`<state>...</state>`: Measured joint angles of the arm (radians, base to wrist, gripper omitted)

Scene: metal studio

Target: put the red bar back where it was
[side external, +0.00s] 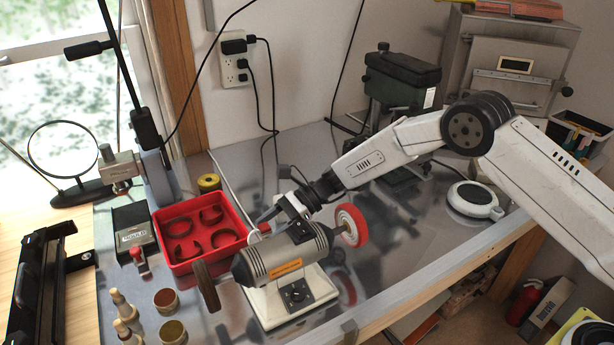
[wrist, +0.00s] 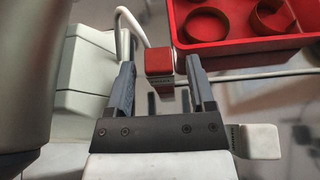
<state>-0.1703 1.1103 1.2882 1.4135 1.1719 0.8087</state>
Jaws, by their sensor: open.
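A short red block (wrist: 159,61), which I take to be the red bar, shows in the wrist view between and just beyond my fingertips. Its lower end is grey with small dark marks. A red spot by the tray (side external: 264,228) in the side view looks like the same block, partly hidden behind the grinder. My gripper (side external: 275,212) is low behind the grinder, its fingers apart. In the wrist view my gripper (wrist: 157,72) has one finger on each side of the block, with gaps visible. I cannot tell what the block rests on.
The grey bench grinder (side external: 285,260) stands close in front of my gripper, with a red wheel (side external: 351,225) at its right. A red tray (side external: 200,236) with rings lies left. A pale cable (wrist: 250,75) runs beside the block. A white block (wrist: 263,142) sits near the right finger.

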